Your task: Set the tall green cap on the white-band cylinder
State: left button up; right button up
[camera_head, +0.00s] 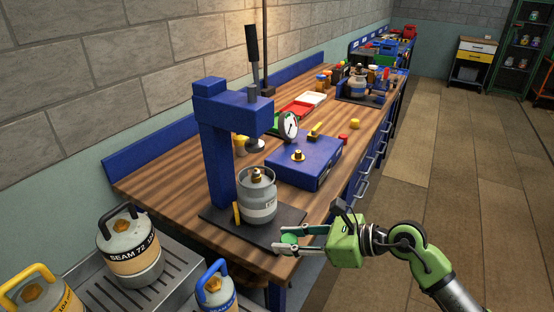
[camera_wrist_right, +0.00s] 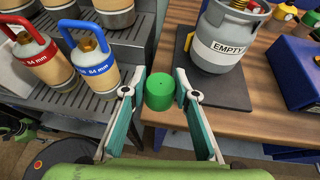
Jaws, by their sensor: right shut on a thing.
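The tall green cap (camera_head: 289,239) is between the fingertips of my right gripper (camera_head: 291,238), which is shut on it. In the right wrist view the cap (camera_wrist_right: 159,91) is upright between the two fingertip pads (camera_wrist_right: 159,93). The white-band cylinder (camera_head: 259,207) is grey with a brass valve on top and stands upright on a dark mat under the blue press. In the right wrist view its band (camera_wrist_right: 222,52) reads EMPTY. The cap is apart from the cylinder, in front of it and lower than its top, near the bench edge. My left gripper is not in view.
A blue case (camera_head: 305,162) lies further along the bench. A metal rack holds cylinders with black (camera_head: 130,255), blue (camera_head: 216,290) and yellow handles. The floor at right is clear.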

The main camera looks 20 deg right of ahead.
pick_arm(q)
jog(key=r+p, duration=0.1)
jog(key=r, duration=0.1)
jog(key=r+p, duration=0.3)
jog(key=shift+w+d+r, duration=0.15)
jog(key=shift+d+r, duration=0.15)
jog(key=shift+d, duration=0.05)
pick_arm(e)
jog(key=w+d+r+m+t+h, duration=0.2)
jog(key=w+d+r, duration=0.2)
jog(key=w+r, duration=0.7)
jog(key=shift+w+r+m, duration=0.2)
jog(key=shift+w+m, duration=0.1)
jog(key=shift+w, duration=0.1)
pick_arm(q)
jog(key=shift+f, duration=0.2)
pick_arm(e)
jog(key=shift+d, duration=0.15)
